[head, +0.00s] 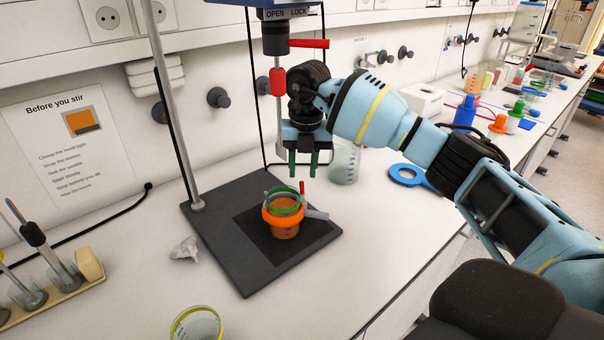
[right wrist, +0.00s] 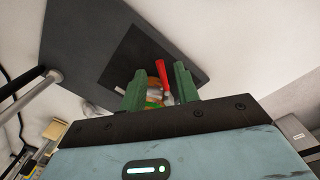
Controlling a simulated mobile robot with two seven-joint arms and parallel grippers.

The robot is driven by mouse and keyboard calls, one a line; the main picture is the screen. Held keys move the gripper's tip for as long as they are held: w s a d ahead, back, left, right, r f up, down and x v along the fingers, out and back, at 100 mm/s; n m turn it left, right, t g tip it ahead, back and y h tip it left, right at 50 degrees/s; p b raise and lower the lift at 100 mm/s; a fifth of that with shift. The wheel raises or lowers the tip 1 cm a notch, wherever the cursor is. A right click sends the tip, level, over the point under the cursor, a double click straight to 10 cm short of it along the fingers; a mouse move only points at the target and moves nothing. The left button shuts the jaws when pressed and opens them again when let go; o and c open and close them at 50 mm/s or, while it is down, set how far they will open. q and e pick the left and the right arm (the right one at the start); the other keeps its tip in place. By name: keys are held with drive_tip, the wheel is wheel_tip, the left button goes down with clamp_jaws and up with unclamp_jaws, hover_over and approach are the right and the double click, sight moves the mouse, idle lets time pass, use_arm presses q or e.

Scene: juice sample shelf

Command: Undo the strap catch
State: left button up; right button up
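A cup of orange-brown juice (head: 285,230) stands upright on the dark pad of the stirrer base. An orange strap (head: 268,215) runs around it, below a green ring (head: 287,208) near the rim. The strap catch has a small red lever (head: 302,187) and a grey piece (head: 317,214) on the cup's right side; the red lever (right wrist: 162,72) also shows in the right wrist view. My right gripper (head: 303,172) hangs above the cup, fingers down, apart and empty. In the wrist view the cup (right wrist: 153,97) shows between the green fingers, partly hidden. My left gripper is not seen.
The black stirrer base (head: 222,233) carries a grey post (head: 172,100) at left. A stirrer head with a red lever (head: 308,43) hangs above. A glass (head: 197,325) is in front, a tube rack (head: 50,295) left.

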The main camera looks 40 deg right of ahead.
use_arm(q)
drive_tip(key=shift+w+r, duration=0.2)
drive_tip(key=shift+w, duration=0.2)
use_arm(e)
drive_tip(key=shift+f, duration=1.1)
